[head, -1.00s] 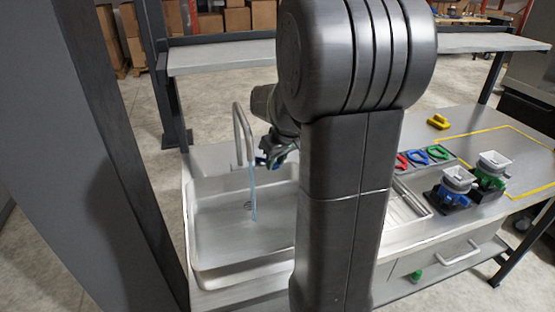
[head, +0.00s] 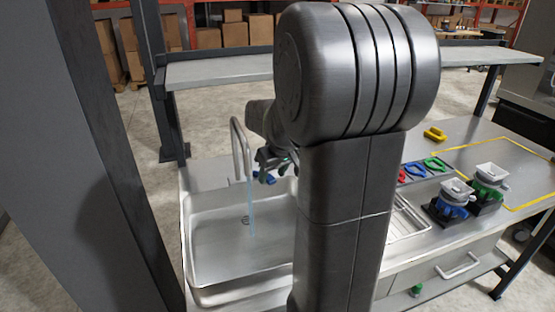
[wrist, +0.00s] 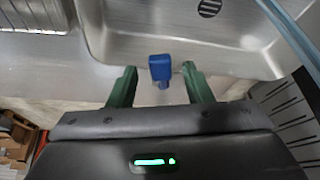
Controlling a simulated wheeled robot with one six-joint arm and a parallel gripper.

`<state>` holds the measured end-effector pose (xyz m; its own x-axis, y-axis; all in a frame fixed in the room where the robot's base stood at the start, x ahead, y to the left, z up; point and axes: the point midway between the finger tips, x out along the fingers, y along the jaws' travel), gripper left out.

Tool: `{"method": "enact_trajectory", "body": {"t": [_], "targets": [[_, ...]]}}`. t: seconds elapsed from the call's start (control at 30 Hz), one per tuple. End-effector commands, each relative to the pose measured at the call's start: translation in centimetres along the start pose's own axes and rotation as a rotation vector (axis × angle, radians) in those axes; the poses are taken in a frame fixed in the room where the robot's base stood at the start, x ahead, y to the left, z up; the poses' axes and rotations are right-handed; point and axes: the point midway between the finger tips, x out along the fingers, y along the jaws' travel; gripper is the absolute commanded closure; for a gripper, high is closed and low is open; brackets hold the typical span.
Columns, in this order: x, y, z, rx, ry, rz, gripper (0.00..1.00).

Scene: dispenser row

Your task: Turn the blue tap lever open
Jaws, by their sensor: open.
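The blue tap lever (wrist: 161,68) stands between the two green fingers of my gripper (wrist: 160,72) in the wrist view. Gaps show on both sides of it, so the jaws are open and not clamped on it. In the head view my gripper (head: 274,172) is just right of the curved tap spout (head: 240,145), beside a small blue part of the lever (head: 256,175). My arm hides part of this area.
Right of my arm, red, blue and green pieces (head: 418,170) lie in a row. Two dispensers with blue (head: 451,209) and green (head: 490,188) parts stand near them. A yellow piece (head: 434,133) lies behind. A shelf (head: 215,70) spans the back.

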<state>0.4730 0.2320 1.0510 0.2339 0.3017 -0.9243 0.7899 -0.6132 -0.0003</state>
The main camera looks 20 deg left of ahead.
Motion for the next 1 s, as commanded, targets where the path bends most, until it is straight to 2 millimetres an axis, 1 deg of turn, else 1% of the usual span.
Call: {"method": "enact_trajectory", "body": {"t": [0.17, 0.3, 0.4, 0.5, 0.6, 0.7, 1.0], "targets": [[-3.4, 0.1, -0.1, 0.0, 0.007, 0.003, 0.55], [-6.8, 0.0, -0.1, -0.001, 0.008, 0.003, 0.55], [-9.0, 0.0, -0.1, 0.0, 0.006, 0.002, 0.55], [-10.7, 0.0, 0.0, 0.0, 0.004, 0.002, 0.55], [-12.0, 0.0, 0.0, 0.0, 0.003, 0.001, 0.55], [-12.7, 0.0, 0.0, 0.0, 0.002, 0.001, 0.55], [-13.0, 0.0, 0.0, 0.0, 0.001, 0.0, 0.55]]}}
